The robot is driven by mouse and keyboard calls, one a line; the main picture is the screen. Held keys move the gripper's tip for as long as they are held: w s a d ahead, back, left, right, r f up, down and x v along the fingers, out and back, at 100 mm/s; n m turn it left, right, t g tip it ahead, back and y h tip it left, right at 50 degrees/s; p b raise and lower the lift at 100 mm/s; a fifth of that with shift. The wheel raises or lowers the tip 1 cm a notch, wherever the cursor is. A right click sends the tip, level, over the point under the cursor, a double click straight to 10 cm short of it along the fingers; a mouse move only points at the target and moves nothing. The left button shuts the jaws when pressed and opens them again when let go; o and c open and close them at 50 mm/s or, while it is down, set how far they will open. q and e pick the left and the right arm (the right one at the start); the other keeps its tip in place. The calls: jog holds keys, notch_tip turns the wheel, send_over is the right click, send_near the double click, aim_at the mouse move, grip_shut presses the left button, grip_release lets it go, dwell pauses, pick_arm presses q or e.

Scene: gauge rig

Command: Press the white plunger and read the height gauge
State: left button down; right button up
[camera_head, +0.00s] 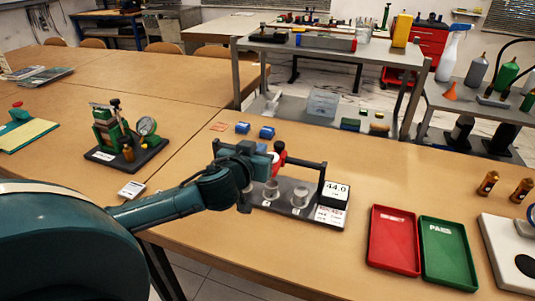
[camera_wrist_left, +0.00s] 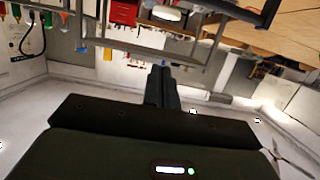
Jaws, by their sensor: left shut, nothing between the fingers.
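The height gauge rig (camera_head: 294,221) stands on the front table on a dark base plate. Its display (camera_head: 336,191) reads 44.0. Two short grey cylinders (camera_head: 271,187) stand on the base below a dark crossbar (camera_head: 306,163). My right gripper is not in view.
A red tray (camera_head: 394,266) and a green tray (camera_head: 447,276) lie right of the rig. Two small blue blocks (camera_head: 266,132) lie behind it. A green device with a dial (camera_head: 121,137) stands to the left. A metal cart (camera_head: 331,46) stands behind the table.

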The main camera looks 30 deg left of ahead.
pick_arm(q)
jog(key=w+a+f, duration=0.1)
jog(key=w+f, duration=0.4)
jog(key=shift+w+a+f, duration=0.15)
jog(key=shift+w+f, duration=0.1)
jog(key=shift+w, duration=0.05)
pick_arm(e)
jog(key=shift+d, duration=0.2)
